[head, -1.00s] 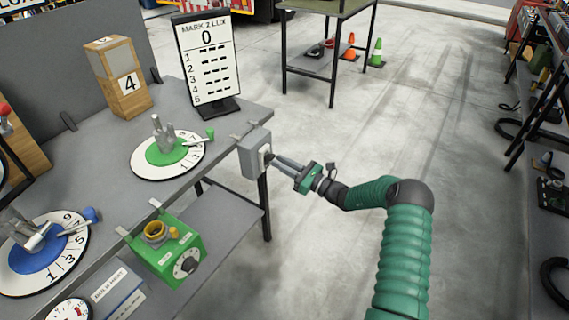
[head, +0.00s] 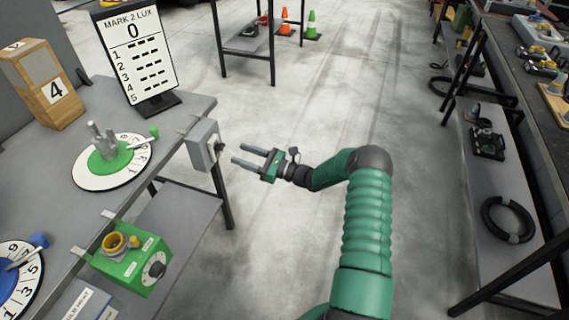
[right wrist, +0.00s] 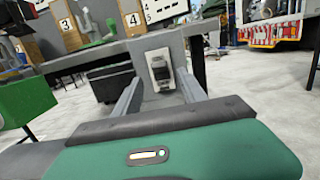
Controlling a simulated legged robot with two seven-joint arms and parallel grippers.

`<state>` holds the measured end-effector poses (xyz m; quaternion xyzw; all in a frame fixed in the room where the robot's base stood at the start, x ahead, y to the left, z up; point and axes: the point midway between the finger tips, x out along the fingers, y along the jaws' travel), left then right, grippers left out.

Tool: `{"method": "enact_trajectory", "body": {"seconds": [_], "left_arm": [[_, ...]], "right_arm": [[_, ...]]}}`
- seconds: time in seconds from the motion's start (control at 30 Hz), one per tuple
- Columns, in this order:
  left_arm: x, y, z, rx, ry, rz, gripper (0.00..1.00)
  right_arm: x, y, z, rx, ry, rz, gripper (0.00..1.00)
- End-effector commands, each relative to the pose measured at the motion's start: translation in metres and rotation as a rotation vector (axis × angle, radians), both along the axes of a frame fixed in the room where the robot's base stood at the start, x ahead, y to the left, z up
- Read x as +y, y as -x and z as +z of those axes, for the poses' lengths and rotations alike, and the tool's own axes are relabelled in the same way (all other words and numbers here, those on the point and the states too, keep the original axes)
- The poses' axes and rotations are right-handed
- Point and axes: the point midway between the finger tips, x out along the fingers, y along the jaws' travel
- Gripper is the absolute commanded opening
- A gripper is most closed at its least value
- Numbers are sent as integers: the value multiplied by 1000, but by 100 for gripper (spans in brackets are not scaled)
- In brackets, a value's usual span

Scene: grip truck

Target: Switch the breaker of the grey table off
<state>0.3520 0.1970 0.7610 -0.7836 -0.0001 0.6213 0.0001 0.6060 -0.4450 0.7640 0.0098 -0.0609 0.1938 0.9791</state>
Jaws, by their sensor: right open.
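The breaker is a grey box (head: 203,146) fixed to the right edge of the grey table (head: 75,190). In the right wrist view the breaker (right wrist: 160,70) shows a pale plate with a dark switch in its face, straight ahead between the fingers. My right gripper (head: 236,154) is open and empty, its two fingers pointing at the breaker with a gap to it. The right gripper's fingers (right wrist: 158,100) also show in the right wrist view. The switch's exact position is too small to tell. My left gripper is not in view.
A green box with a yellow ring (head: 130,268) hangs at the table's front edge. A dial with a green centre (head: 90,178), a sign board (head: 137,60) and a wooden block marked 4 (head: 40,95) stand on the table. Shelving (head: 500,200) is at right; open floor lies between.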

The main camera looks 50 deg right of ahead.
Motion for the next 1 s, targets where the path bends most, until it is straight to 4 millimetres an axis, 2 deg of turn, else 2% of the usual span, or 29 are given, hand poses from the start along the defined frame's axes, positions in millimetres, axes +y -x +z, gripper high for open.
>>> {"method": "enact_trajectory", "body": {"seconds": [1.0], "left_arm": [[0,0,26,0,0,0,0]], "right_arm": [[-33,80,1,1,0,-1,49]]}}
